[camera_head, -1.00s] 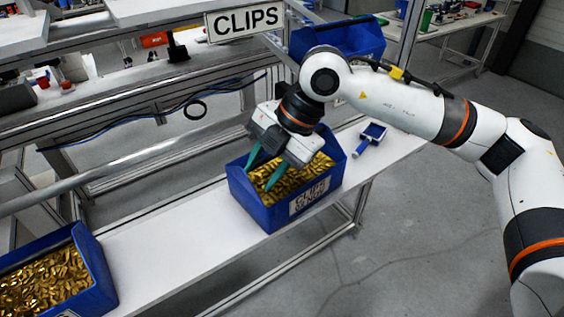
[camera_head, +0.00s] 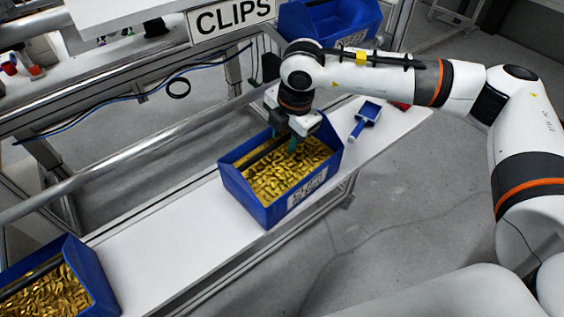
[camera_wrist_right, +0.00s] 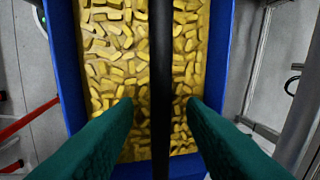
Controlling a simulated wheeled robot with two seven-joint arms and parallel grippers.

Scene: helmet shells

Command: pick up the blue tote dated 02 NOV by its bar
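A blue tote (camera_head: 263,212) full of gold clips stands on the white bench in the head view. Its label (camera_head: 307,187) reads CLIPS; the smaller line below it is too blurred to read surely. A dark bar (camera_head: 258,154) spans the tote above the clips; in the right wrist view the bar (camera_wrist_right: 162,60) runs upright through the middle. My right gripper (camera_head: 293,146) points down over the tote. Its green fingers (camera_wrist_right: 160,103) are open, one on each side of the bar, with gaps between. My left gripper is out of view.
Another blue tote of clips (camera_head: 84,262) stands at lower left, its label unseen. A blue tote (camera_head: 325,30) sits on a shelf behind, near the CLIPS sign (camera_head: 232,17). A blue scoop (camera_head: 366,117) lies right of the middle tote. Bench between the totes is clear.

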